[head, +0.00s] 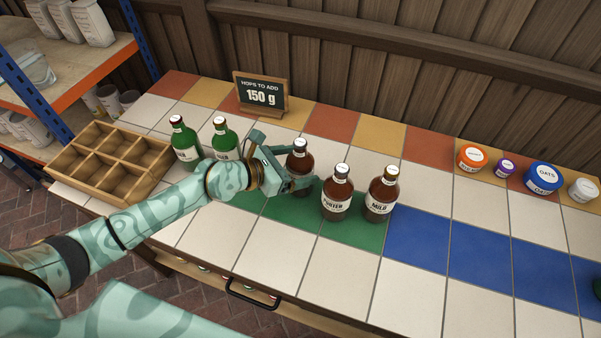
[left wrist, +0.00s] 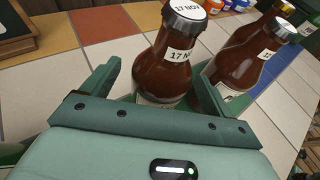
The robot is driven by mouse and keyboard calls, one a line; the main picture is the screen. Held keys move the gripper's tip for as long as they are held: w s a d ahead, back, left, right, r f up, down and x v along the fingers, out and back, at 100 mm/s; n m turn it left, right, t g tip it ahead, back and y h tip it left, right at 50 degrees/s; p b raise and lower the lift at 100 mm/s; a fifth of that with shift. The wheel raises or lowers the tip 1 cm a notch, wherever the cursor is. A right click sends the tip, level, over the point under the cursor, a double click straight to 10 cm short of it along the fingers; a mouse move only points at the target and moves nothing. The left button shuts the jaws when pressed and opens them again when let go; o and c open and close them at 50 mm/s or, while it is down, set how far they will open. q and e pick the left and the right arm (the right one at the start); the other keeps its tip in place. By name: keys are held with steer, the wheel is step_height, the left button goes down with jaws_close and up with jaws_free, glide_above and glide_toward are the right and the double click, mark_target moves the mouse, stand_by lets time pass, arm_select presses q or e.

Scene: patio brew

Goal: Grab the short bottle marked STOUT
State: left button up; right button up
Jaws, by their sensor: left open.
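A short brown bottle with a pale cap (head: 300,163) stands upright on the tiled counter. My left gripper (head: 291,172) is at this bottle, open, with its fingers on either side of it. In the left wrist view the bottle (left wrist: 167,65) stands between the spread fingers of the gripper (left wrist: 158,88); its cap and neck tag read 17 NOV. Its main label is mostly hidden, so I cannot read STOUT on it. To its right stand a brown bottle marked PORTER (head: 336,187) and one marked MILD (head: 382,188). My right gripper is not in view.
Two green bottles (head: 185,142) (head: 226,136) stand left of my gripper, beside an empty divided wooden crate (head: 75,163). A sign (head: 262,94) reads HOPS TO ADD 150 g. Several lidded jars, one marked OATS (head: 543,178), stand far right. The blue tiles are mostly clear.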

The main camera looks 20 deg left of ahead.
arm_select(q)
steer(key=b+x, duration=0.1)
steer(key=x, duration=0.2)
steer(key=shift+w+d+f, duration=0.15)
steer(key=shift+f, duration=0.15)
steer(key=shift+r, duration=0.1)
steer(key=c, duration=1.3)
steer(key=shift+r, duration=0.1)
steer(key=shift+c, duration=0.9)
